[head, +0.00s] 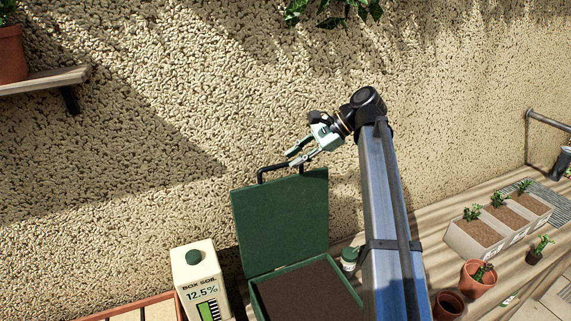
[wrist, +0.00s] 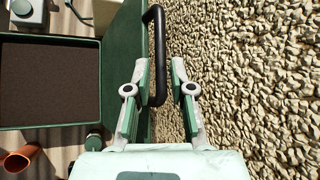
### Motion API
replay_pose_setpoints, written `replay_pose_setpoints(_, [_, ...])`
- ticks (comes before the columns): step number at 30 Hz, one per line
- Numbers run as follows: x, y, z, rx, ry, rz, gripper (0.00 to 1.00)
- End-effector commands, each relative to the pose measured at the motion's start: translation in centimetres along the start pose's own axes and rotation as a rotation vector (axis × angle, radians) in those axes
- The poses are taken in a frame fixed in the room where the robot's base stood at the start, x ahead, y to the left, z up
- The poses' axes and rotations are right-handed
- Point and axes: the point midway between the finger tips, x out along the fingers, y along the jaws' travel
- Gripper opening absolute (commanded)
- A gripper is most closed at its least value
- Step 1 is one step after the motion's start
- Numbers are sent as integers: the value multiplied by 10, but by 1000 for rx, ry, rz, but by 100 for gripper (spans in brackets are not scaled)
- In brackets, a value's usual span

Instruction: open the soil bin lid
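The green soil bin lid (head: 281,223) stands up, roughly upright, at the back of the green soil bin (head: 285,269). The bin's inside shows dark soil (wrist: 48,82). A black bar handle (head: 263,174) sticks up from the lid's top edge and also shows in the wrist view (wrist: 157,55). My gripper (head: 291,160) is at the right part of the handle, near the wall. In the wrist view my gripper (wrist: 158,75) is open, with the end of the handle between its two fingers and gaps beside it. Whether a finger touches the handle I cannot tell.
A rough stucco wall (head: 180,120) stands close behind the lid and gripper. A white soil carton (head: 199,281) stands left of the bin. A small white bottle (head: 349,260), terracotta pots (head: 478,280) and planter boxes (head: 500,222) are to the right on the wooden bench.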

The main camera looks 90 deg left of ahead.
Motion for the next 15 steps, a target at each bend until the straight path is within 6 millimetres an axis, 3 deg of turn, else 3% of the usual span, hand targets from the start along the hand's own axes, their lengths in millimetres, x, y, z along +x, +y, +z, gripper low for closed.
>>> replay_pose_setpoints(6, [-43,-1,0,0,0,0,23])
replay_pose_setpoints(15, [-70,0,0,0,0,1,23])
